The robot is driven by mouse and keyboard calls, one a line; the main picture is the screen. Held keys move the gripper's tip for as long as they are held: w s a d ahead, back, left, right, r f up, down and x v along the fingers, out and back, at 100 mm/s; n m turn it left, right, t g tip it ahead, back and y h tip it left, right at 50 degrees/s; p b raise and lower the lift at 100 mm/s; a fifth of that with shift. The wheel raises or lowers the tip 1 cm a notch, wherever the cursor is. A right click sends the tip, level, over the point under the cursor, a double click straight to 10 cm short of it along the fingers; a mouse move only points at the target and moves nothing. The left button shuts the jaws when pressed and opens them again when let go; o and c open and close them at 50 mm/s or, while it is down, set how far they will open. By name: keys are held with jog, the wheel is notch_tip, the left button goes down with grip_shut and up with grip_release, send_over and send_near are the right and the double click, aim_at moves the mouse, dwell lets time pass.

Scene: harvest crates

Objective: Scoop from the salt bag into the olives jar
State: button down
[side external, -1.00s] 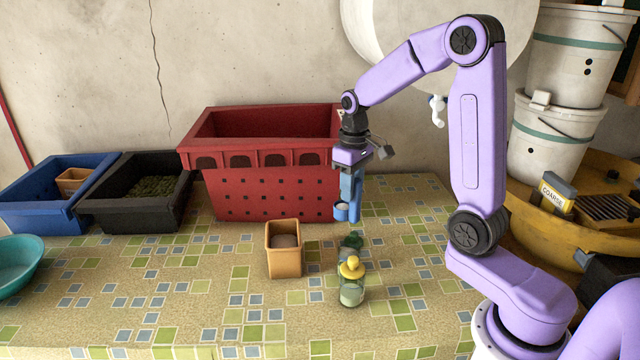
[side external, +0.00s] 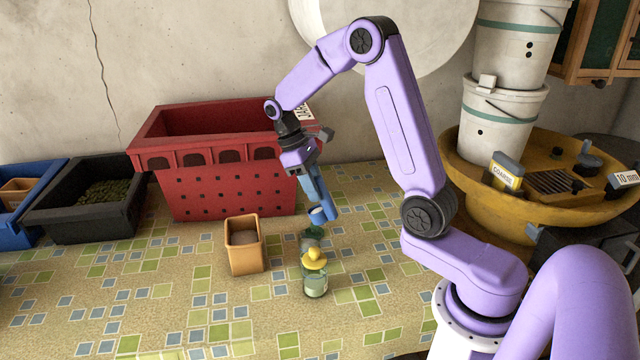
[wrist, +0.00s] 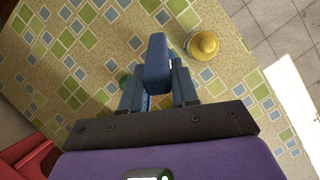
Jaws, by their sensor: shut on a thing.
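My gripper (side external: 308,172) is shut on a blue scoop (side external: 323,214), held tilted with its cup low. The cup's mouth looks pale; whether that is salt I cannot tell. In the wrist view the scoop's blue handle (wrist: 157,62) sits between the fingers (wrist: 158,88). Just below the cup stands a dark green glass jar (side external: 312,237), partly hidden behind a yellow-topped glass jar (side external: 315,280). The yellow top (wrist: 202,45) also shows in the wrist view. Left of them stands an open tan container (side external: 245,258) with brownish contents, possibly the salt bag. No label shows which jar holds olives.
A big red crate (side external: 228,190) stands behind, left of my gripper. A black crate (side external: 85,222) of green produce and a blue crate (side external: 14,222) are at far left. A yellow basin (side external: 470,205) and stacked white buckets (side external: 500,115) are at right. The front tiles are clear.

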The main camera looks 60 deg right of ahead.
jog(key=g, duration=0.1)
jog(key=w+f+g, duration=0.2)
jog(key=g, duration=0.1)
jog(key=shift+w+a+f+h, duration=0.25)
jog(key=shift+a+h, duration=0.05)
jog(key=shift+h, duration=0.1)
jog(key=shift+w+a+f+g+h, duration=0.15)
jog(key=shift+w+f+g+h, duration=0.1)
jog(key=shift+w+f+g, duration=0.6)
jog(key=shift+w+a+f+g+h, duration=0.15)
jog(key=shift+w+f+g+h, duration=0.25)
jog(key=shift+g, duration=0.75)
jog(key=shift+f, duration=0.1)
jog(key=shift+s, duration=0.1)
jog(key=n+h, duration=0.2)
jog(key=s+t+h, duration=0.1)
jog(key=shift+a+n, duration=0.3)
jog(key=shift+n, duration=0.1)
jog(key=n+t+h, duration=0.1)
jog(key=r+n+t+h, duration=0.1)
jog(key=n+h, duration=0.1)
jog(key=shift+s+a+t, duration=0.1)
jog(key=shift+s+t, duration=0.05)
jog(key=shift+t, duration=0.15)
jog(key=s+a+n+t, duration=0.2)
jog(key=a+n+t, duration=0.5)
jog(key=n+t, duration=0.9)
jog(key=shift+s+n+t+h, duration=0.15)
jog(key=shift+n+t+h, duration=0.25)
jog(key=shift+n, duration=0.1)
